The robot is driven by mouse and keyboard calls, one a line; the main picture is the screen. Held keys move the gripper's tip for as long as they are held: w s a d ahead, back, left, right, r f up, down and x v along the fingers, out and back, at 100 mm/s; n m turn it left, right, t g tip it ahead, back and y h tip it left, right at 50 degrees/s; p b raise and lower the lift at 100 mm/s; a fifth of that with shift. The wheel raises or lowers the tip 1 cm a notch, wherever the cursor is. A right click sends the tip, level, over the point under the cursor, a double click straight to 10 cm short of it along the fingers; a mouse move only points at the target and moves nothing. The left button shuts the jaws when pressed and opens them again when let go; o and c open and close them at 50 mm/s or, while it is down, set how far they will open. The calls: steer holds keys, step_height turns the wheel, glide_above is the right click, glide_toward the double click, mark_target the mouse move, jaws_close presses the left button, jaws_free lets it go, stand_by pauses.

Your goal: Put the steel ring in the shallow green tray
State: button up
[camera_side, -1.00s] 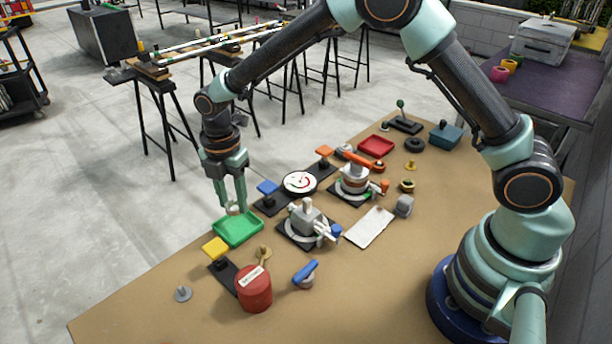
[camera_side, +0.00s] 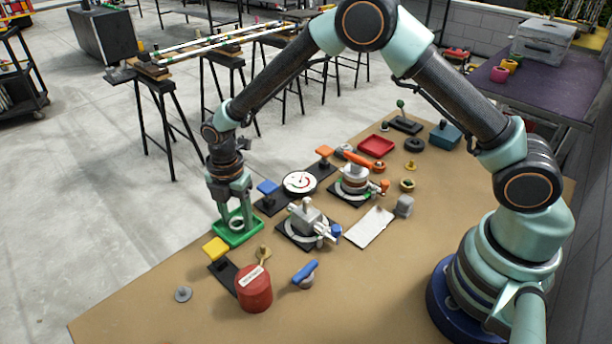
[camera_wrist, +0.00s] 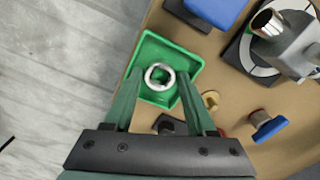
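The steel ring (camera_wrist: 147,72) lies in the shallow green tray (camera_wrist: 145,48), near the middle of its floor, in the wrist view. In the side view the ring (camera_side: 236,224) shows inside the tray (camera_side: 229,241), at the left edge of the table. My gripper (camera_side: 237,220) is lowered over the tray with its fingers spread on either side of the ring. In the wrist view my gripper (camera_wrist: 159,78) shows its two fingers apart, with gaps between them and the ring.
A yellow-topped block (camera_side: 215,249) and a red canister (camera_side: 254,290) stand in front of the tray. A blue-topped block (camera_side: 268,188) and a grey vise-like fixture (camera_side: 307,219) stand to its right. The table edge runs close to the tray's left.

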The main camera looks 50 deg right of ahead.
steer(key=shift+r, duration=0.1)
steer(key=s+d+r+m+t, duration=0.1)
steer(key=d+r+m, duration=0.1)
steer(key=r, duration=0.7)
steer(key=s+d+r+m, duration=0.1)
steer(key=d+r+m, duration=0.2)
steer(key=r, duration=0.7)
steer(key=s+d+r+m+t, duration=0.2)
steer(key=s+d+m, duration=0.4)
steer(key=s+m, duration=0.1)
steer(key=s+d+r+m+t, duration=0.2)
steer(key=s+d+r+m, duration=0.1)
steer(key=s+d+m, duration=0.3)
steer(key=s+m, duration=0.2)
steer(key=m, duration=0.2)
steer(key=shift+t, duration=0.3)
steer(key=shift+r, duration=0.15)
